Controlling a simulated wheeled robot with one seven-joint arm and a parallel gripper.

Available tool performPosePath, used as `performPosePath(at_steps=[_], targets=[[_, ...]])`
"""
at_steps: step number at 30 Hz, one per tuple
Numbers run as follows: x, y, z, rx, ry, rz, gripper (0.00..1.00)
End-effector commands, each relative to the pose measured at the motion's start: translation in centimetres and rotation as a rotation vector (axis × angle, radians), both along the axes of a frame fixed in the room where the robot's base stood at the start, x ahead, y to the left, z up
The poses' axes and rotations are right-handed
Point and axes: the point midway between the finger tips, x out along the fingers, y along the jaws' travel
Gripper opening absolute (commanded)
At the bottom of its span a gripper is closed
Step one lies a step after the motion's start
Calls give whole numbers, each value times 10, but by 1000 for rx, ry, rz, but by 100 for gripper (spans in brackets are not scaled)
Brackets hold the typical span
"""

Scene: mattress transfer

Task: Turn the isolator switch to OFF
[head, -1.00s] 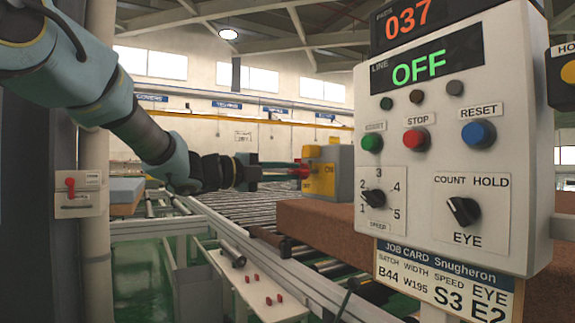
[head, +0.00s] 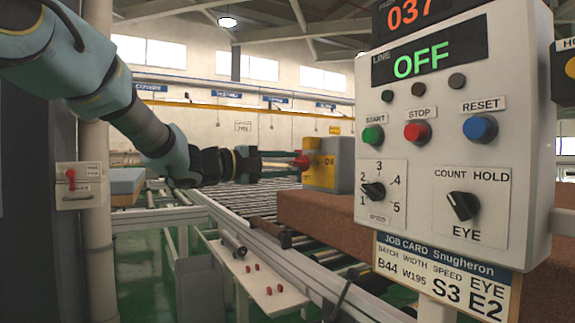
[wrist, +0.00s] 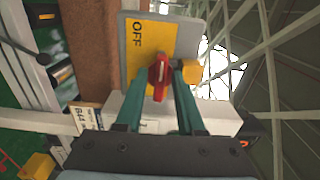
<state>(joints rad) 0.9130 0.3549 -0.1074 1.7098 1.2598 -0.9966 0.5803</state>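The isolator switch is a grey box (head: 345,163) with a yellow face (head: 318,175), standing beyond the control panel. The yellow face fills the upper middle of the wrist view (wrist: 137,60), with the word OFF on it. A red handle (wrist: 158,77) sits on this face; it also shows in the head view (head: 301,161). My gripper (wrist: 163,75) has its two teal fingers on either side of the handle, their tips seemingly against it with little gap. The fingers partly hide the handle and the ON side.
The white control panel (head: 535,150) stands close at the right, its display reading OFF. A brown mattress block (head: 320,212) lies in front of the switch box. A roller conveyor (head: 240,200) runs behind. A shelf (head: 253,283) holds small red pieces.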

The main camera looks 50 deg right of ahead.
Motion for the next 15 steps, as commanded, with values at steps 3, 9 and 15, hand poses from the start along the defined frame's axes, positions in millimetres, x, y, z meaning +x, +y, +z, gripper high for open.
performPosePath(at_steps=[3, 9, 15], targets=[[0, 0, 0, 0, -1, -1, 48], [0, 0, 0, 0, -1, -1, 48], [8, 18, 0, -1, -3, 2, 48]])
